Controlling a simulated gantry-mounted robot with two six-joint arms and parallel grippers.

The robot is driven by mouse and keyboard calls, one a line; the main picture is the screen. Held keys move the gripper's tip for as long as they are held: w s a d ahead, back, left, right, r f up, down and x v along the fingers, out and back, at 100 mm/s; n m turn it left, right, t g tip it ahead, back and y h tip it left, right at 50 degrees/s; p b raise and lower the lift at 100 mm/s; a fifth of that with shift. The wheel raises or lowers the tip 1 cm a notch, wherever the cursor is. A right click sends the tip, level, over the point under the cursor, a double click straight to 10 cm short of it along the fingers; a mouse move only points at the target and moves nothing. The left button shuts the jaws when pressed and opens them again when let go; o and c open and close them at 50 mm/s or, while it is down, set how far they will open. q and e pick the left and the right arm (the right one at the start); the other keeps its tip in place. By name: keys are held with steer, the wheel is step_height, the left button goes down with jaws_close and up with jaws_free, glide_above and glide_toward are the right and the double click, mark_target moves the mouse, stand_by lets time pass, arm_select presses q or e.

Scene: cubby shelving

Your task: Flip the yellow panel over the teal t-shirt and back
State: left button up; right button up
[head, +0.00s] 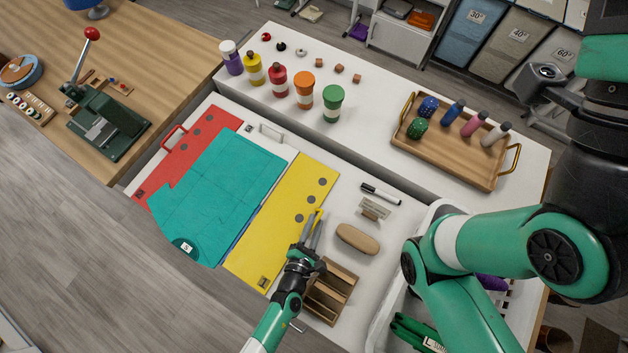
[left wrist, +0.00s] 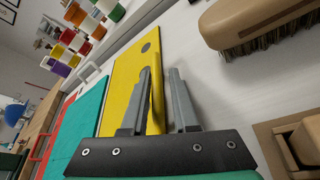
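The yellow panel (head: 287,222) lies flat on the white table, just right of the teal t-shirt (head: 222,190). The t-shirt is spread flat and partly covers the red panel (head: 190,150). My left gripper (head: 311,222) is at the yellow panel's right edge, pointing down. In the left wrist view, its two fingers (left wrist: 160,75) are apart, with a yellow handle-like strip (left wrist: 157,105) between them, closer to the left finger. The yellow panel (left wrist: 128,75) and t-shirt (left wrist: 85,125) also show there.
A brush (head: 357,239), a wooden organizer (head: 328,291), a small stand (head: 374,208) and a marker (head: 380,193) lie right of the gripper. A white bin stands at lower right. Paint bottles and a wooden tray (head: 450,150) occupy the raised back shelf.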

arm_select(q)
steer(key=shift+o, duration=0.8)
steer(key=shift+r, duration=0.1)
steer(key=shift+s+r, duration=0.1)
steer(key=shift+s, duration=0.05)
steer(key=p+v, duration=0.4)
steer(key=v, duration=0.7)
steer(key=shift+s+a+p, duration=0.15)
steer(key=shift+p, duration=0.25)
